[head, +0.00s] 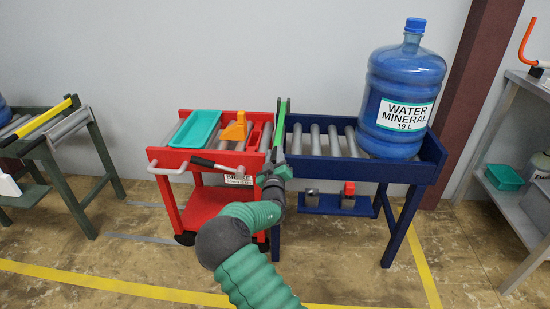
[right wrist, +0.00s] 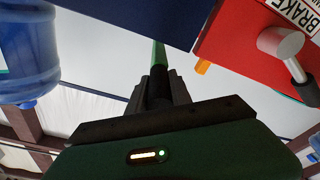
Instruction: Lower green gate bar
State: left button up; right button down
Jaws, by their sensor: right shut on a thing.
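The green gate bar (head: 279,131) runs along the left end of the blue roller conveyor (head: 366,172), at the seam with the red cart (head: 207,200). Its near end is at my right gripper (head: 274,174). I cannot tell exactly how far it is tilted. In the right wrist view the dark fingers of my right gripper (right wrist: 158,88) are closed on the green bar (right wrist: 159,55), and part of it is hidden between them. My left gripper is in neither view.
A blue water jug (head: 402,95) stands upright on the conveyor's right end. The red cart bears a teal tray (head: 196,129) and an orange piece (head: 235,130). A dark green conveyor with a yellow bar (head: 48,117) stands at left, grey shelves (head: 525,205) at right.

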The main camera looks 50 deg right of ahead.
jog(key=shift+a+f, duration=0.15)
jog(key=shift+f, duration=0.45)
jog(key=c, duration=1.5)
grip_release()
jog(key=o, duration=0.3)
jog(key=shift+w, duration=0.1)
jog(key=shift+o, duration=0.2)
jog(key=shift+r, duration=0.1)
jog(key=shift+s, duration=0.2)
jog(key=p+v, duration=0.5)
jog(key=v, duration=1.1)
jog(key=shift+s+a+f, duration=0.15)
jog(key=shift+a+f, duration=0.05)
jog(key=shift+a, duration=0.05)
